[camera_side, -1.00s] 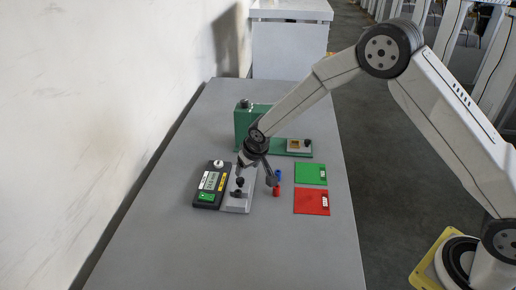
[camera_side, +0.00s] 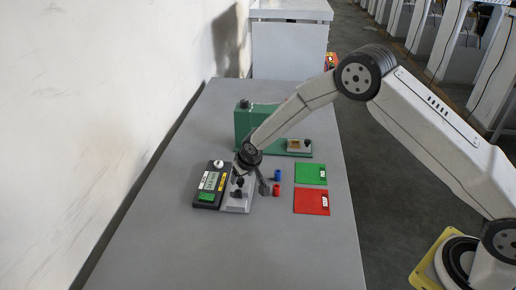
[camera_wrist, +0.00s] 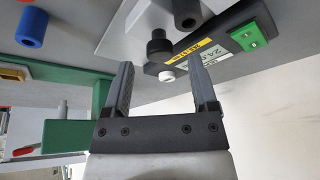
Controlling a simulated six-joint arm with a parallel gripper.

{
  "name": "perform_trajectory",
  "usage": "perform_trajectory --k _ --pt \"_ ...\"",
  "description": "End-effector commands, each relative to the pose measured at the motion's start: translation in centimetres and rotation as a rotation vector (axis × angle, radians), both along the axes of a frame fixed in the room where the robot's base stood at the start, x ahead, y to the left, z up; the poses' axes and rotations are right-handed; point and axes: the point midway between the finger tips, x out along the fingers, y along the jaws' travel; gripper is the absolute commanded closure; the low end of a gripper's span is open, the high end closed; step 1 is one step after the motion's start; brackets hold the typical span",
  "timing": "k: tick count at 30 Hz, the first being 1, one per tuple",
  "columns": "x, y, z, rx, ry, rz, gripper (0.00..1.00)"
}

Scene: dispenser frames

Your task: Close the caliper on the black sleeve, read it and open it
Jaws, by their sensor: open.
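The caliper (camera_side: 209,184) is a dark box with a display, joined to a grey plate (camera_side: 236,206) bearing two black parts. In the wrist view, a black cylinder (camera_wrist: 187,13), which looks like the black sleeve, sits on the grey plate (camera_wrist: 130,28). A stepped black knob (camera_wrist: 159,46) stands beside it. The display (camera_wrist: 208,56) shows digits that I cannot fully read. My gripper (camera_wrist: 162,60) is open with nothing between its fingers. The knob shows beyond and between the fingertips, apart from them. In the side view my gripper (camera_side: 263,184) is just right of the plate.
A blue sleeve (camera_side: 277,175) and a red sleeve (camera_side: 276,190) stand right of my gripper. Green (camera_side: 309,174) and red (camera_side: 309,202) mats lie further right. A green stand (camera_side: 243,125) is behind. The table front is clear.

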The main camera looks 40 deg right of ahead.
Motion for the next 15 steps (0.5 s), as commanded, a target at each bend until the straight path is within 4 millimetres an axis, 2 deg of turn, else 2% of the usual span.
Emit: perform_trajectory --k 6,15 --pt "0.7 0.0 -1.9 0.000 0.000 0.000 0.25" --pt "1.1 0.0 -2.7 0.000 -0.001 0.000 0.25"
